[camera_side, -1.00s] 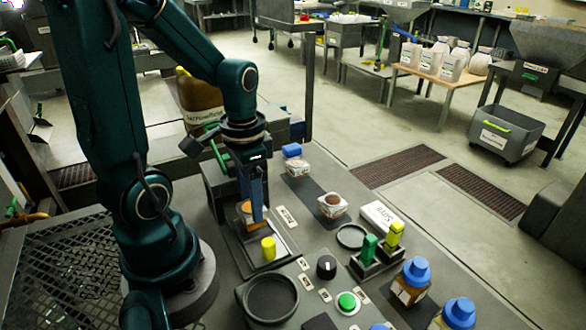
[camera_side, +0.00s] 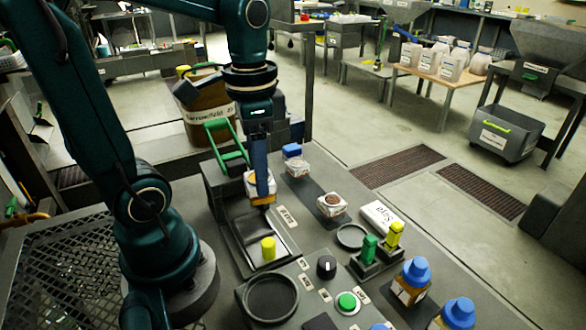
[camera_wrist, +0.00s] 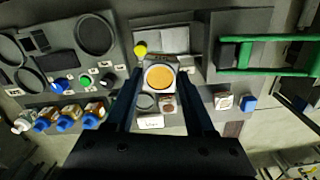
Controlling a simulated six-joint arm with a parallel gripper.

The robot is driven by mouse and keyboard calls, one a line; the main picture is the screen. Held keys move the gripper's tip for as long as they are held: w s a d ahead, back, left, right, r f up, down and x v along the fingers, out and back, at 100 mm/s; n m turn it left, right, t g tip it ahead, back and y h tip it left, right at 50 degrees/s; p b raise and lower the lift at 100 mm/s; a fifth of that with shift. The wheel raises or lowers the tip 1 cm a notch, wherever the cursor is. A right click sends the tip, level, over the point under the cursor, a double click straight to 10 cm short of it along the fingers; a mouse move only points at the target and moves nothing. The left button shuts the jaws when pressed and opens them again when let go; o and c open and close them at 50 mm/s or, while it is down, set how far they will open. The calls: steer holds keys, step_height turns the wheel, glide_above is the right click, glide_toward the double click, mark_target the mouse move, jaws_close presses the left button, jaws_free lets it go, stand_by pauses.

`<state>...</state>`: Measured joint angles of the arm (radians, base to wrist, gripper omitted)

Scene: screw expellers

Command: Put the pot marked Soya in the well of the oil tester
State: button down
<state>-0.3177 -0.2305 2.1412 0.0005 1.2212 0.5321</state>
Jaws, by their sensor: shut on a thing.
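My gripper (camera_side: 262,190) is shut on a white square pot (camera_side: 252,190) with orange-yellow contents. The pot shows between the fingers in the wrist view (camera_wrist: 160,77), upright and held above the bench. Its label is not readable, and one finger hides part of it in the side view. I cannot tell which part is the tester's well.
Two other white pots, one brown-filled (camera_side: 332,204) and one near a blue cap (camera_side: 297,167), stand to the right. A white label block (camera_side: 378,216), green and yellow plugs (camera_side: 370,248), a black knob (camera_side: 326,266) and blue-capped bottles (camera_side: 412,280) stand nearer the front.

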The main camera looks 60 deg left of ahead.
steer(key=shift+s+d+f+m, duration=0.85)
steer(key=shift+d+m, duration=0.7)
steer(key=shift+d, duration=0.5)
steer(key=shift+s+d+f+m, duration=0.65)
steer(key=shift+d+f+m, duration=0.35)
steer(key=shift+d+m, duration=0.85)
steer(key=shift+s+d+f+m, duration=0.85)
steer(key=shift+d+m, duration=0.45)
steer(key=shift+d, duration=0.95)
steer(key=shift+f, duration=1.2)
steer(key=shift+w, duration=0.1)
jaws_free()
step_height(320, 180, up, 9)
